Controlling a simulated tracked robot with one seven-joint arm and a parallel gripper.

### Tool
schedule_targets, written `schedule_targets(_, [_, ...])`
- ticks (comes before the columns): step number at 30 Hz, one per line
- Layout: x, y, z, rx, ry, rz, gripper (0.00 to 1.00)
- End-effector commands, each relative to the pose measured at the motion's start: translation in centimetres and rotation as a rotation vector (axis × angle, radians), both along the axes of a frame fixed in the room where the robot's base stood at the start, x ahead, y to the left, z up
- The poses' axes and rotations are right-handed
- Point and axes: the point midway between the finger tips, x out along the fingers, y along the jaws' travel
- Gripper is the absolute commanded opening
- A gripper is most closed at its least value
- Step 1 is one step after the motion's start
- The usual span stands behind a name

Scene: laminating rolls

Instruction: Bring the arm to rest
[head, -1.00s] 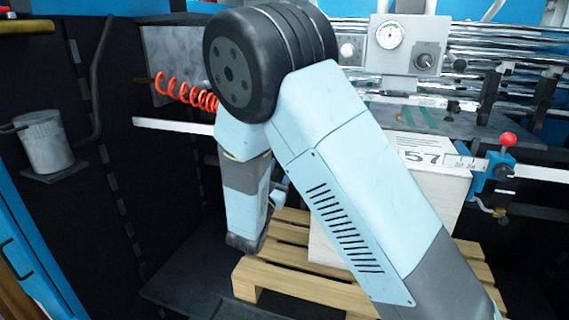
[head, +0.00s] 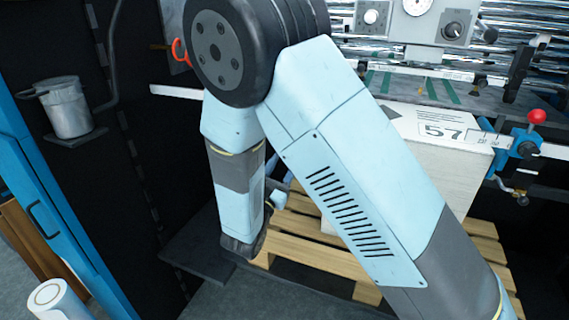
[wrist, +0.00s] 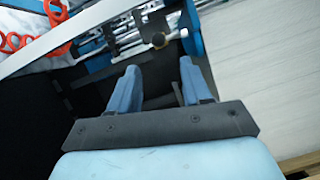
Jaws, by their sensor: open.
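My arm is folded in front of the head camera, with its elbow high and the forearm hanging down. My gripper (wrist: 158,88) shows in the wrist view with its two blue fingers apart and nothing between them. In the head view the gripper is mostly hidden behind my forearm; a small light-blue part shows just right of it. The white block (head: 420,150) marked 57 stands to the right of my gripper, and its pale side (wrist: 265,70) fills the right of the wrist view. I cannot tell the exact gap between them.
The block stands on a wooden pallet (head: 300,250). A white ruler bar and a red-knobbed blue clamp (head: 525,145) are at right. A metal can (head: 67,108) sits on a left shelf. A white roll (head: 58,300) is at lower left. An orange coiled hose (wrist: 30,40) is near the gripper.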

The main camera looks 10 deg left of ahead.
Motion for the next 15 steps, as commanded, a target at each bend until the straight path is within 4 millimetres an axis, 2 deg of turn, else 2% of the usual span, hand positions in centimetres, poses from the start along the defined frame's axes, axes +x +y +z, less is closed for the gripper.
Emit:
schedule_targets(2, [0.2,-0.5,0.3,0.011,0.004,-0.016,0.48])
schedule_targets(5, [0.8,-2.5,1.3,0.052,0.018,-0.076,0.48])
schedule_targets(10, [1.7,-9.1,3.8,0.195,0.065,-0.267,0.48])
schedule_targets(15, [1.4,-16.1,5.8,0.371,0.113,-0.469,0.48])
